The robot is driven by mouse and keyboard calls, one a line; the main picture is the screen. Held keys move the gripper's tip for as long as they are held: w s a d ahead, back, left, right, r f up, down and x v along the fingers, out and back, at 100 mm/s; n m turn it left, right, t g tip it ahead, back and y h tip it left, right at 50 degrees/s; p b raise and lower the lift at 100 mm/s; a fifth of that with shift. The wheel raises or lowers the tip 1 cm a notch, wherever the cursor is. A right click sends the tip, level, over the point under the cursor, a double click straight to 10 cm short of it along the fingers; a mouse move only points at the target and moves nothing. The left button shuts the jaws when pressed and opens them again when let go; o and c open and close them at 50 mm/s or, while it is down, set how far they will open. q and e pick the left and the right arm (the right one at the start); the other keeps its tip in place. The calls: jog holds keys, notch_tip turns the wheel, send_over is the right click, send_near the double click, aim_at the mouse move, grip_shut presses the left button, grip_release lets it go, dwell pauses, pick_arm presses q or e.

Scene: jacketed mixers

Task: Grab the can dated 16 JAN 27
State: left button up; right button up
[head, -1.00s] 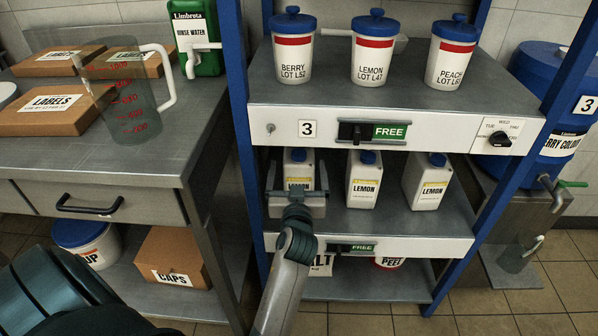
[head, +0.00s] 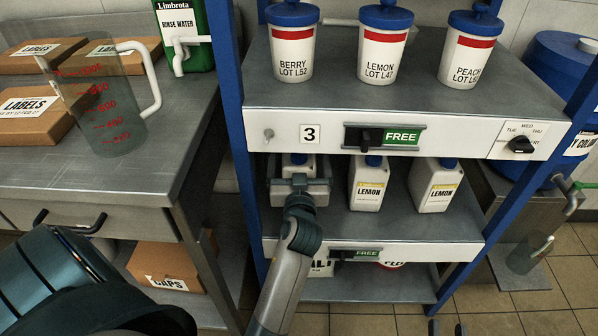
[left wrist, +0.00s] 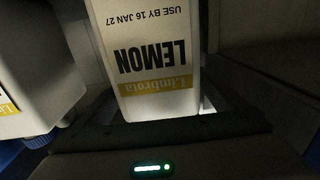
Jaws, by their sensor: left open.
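The can dated 16 JAN 27 (left wrist: 150,60) fills the middle of the left wrist view, its LEMON label upside down there. In the head view it is the leftmost white can (head: 295,161) on the middle shelf, mostly hidden behind my left gripper (head: 299,172). That gripper is open at the can's front, its jaw sides showing left and right of the can. Whether it touches the can is hidden. My right gripper (head: 447,328) shows only as two dark, separated tips at the bottom edge, open and empty, well away from the cans.
Two more lemon cans, a middle one (head: 368,184) and a right one (head: 437,186), stand on the same shelf (head: 400,221). The shelf above (head: 345,97) holds three lidded tubs. A blue post (head: 234,130) rises close to the left gripper's left.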

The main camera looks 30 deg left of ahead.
pick_arm(q)
jog(key=c, duration=2.1)
jog(key=shift+r, duration=0.2)
jog(key=shift+c, duration=0.2)
jog(key=shift+w, duration=0.1)
